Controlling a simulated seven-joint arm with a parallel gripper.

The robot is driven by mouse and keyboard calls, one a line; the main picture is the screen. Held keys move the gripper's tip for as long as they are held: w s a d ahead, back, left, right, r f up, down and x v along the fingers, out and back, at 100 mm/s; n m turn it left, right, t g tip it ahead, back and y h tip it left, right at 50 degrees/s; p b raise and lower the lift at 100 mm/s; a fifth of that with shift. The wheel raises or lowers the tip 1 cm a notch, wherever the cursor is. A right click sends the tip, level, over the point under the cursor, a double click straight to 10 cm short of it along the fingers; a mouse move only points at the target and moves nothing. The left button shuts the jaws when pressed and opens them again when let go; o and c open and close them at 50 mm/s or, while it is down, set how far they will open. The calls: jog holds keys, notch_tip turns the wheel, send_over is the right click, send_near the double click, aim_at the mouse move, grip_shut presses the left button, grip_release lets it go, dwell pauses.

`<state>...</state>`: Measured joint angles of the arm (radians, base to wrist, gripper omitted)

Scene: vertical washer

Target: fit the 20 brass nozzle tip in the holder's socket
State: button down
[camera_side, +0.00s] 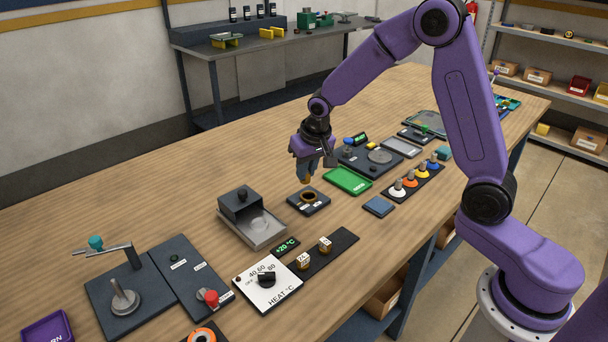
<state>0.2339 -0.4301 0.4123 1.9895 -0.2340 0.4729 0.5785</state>
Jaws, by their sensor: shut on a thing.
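My gripper (307,179) points down in the middle of the table, shut on a small brass-coloured piece, taken as the 20 brass nozzle tip. The fingers hide most of it, and no number on it can be read. Two other brass tips with number labels, a near one (303,261) and a far one (325,244), stand on a dark strip (342,239).
A metal tray with a dark block (241,203) stands left of the holder. A green tray (348,181) lies close behind right, and a blue pad (378,207) to the right. A white heat dial panel (267,281) lies in front. The wooden table (150,200) at left is clear.

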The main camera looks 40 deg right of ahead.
jog(key=shift+w+d+f+n+y, duration=0.1)
jog(key=shift+w+d+f+n, duration=0.4)
jog(key=shift+f, duration=0.8)
jog(key=shift+w+d+f+n+y, duration=0.1)
jog(key=shift+w+d+f+n, duration=0.15)
jog(key=shift+d+f, duration=0.8)
jog(key=shift+w+d+f+n+y, duration=0.1)
jog(key=shift+w+d+f+n, duration=0.2)
jog(key=shift+f, duration=1.3)
jog(key=shift+f, duration=0.25)
jog(key=c, duration=0.6)
grip_release()
jog(key=shift+r, duration=3.5)
jog(key=shift+a, duration=0.1)
